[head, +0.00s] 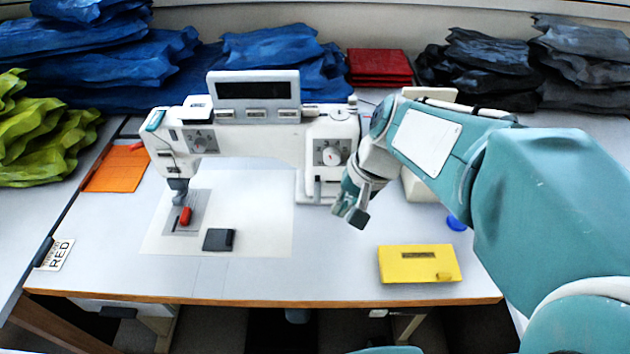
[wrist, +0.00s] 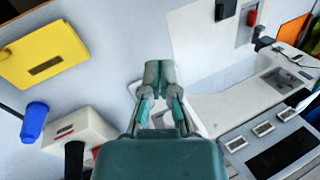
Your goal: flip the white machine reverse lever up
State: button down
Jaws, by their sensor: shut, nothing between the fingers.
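The white sewing machine (head: 262,135) stands on the light table, and part of its body also shows in the wrist view (wrist: 235,108). A small grey lever (head: 317,188) is on the lower front of its right pillar, under the dial; I take it for the reverse lever. I cannot tell its tilt clearly. My gripper (head: 350,214) is just right of the lever and pointing down, apart from it in the head view. In the wrist view my gripper (wrist: 159,72) has its fingertips together with nothing between them, and the lever cannot be made out there.
A yellow case (head: 420,264) lies at the table's front right. A blue cylinder (wrist: 34,121) and a white box (wrist: 78,132) are near my gripper. A dark block (head: 218,240) lies before the machine. Blue fabric stacks (head: 120,60) line the back. The front middle is clear.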

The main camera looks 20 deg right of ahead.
jog(key=w+d+f+m+y, duration=0.4)
jog(key=w+f+m+y, duration=0.25)
jog(key=w+f, duration=0.3)
jog(key=m+t+y, duration=0.3)
jog(key=m+t, duration=0.1)
jog(key=m, duration=0.3)
send_near(317, 193)
jog(key=f, duration=0.1)
jog(key=d+f, duration=0.1)
jog(key=f, duration=0.1)
jog(key=shift+s+d, duration=0.25)
jog(key=shift+s, duration=0.05)
jog(key=shift+a+f, duration=0.1)
jog(key=shift+a, duration=0.05)
jog(key=x, duration=0.9)
jog(key=shift+w+a+f, duration=0.15)
jog(key=shift+a, duration=0.2)
